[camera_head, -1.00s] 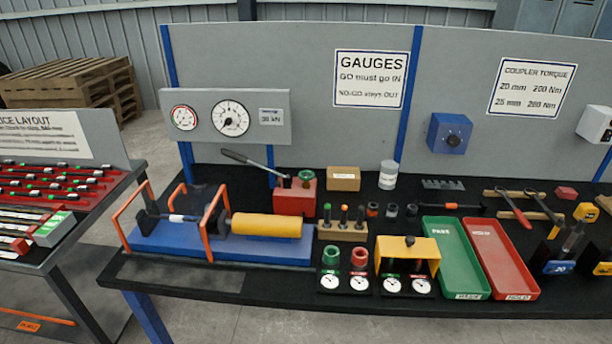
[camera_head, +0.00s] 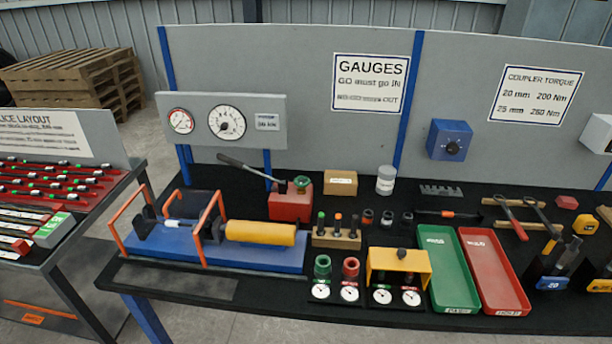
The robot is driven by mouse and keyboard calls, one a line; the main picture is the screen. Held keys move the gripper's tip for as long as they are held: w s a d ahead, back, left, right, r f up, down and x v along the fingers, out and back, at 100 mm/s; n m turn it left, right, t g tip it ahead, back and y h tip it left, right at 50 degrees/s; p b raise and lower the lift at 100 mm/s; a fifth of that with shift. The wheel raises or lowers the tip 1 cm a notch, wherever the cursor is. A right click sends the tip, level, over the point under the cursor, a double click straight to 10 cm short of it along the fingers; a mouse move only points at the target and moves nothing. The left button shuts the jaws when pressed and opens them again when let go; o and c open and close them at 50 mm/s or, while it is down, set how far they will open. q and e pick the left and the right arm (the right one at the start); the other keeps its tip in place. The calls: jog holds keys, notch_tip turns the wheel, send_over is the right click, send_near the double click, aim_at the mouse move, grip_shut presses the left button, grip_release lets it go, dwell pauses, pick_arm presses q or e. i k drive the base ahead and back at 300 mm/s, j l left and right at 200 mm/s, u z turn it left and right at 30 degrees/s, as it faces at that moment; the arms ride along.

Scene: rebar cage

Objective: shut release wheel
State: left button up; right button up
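The release wheel appears to be the small green wheel (camera_head: 303,182) on top of the red pump block (camera_head: 291,204), behind the yellow cylinder. A dark pump lever (camera_head: 243,166) slopes up to the left from the same block. I cannot tell from this view whether the wheel is open or shut. Neither of my grippers shows in the head view.
A blue press bed (camera_head: 215,248) with orange guards (camera_head: 123,215) and a yellow cylinder (camera_head: 260,232) lies in front of the pump. A gauge panel (camera_head: 226,121) stands behind.

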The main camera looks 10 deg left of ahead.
aim_at(301, 182)
jog(key=i+l+u, duration=0.25)
jog(key=u, duration=0.15)
jog(key=i+l+u, duration=0.15)
jog(key=l+u, duration=0.2)
jog(key=l, duration=0.2)
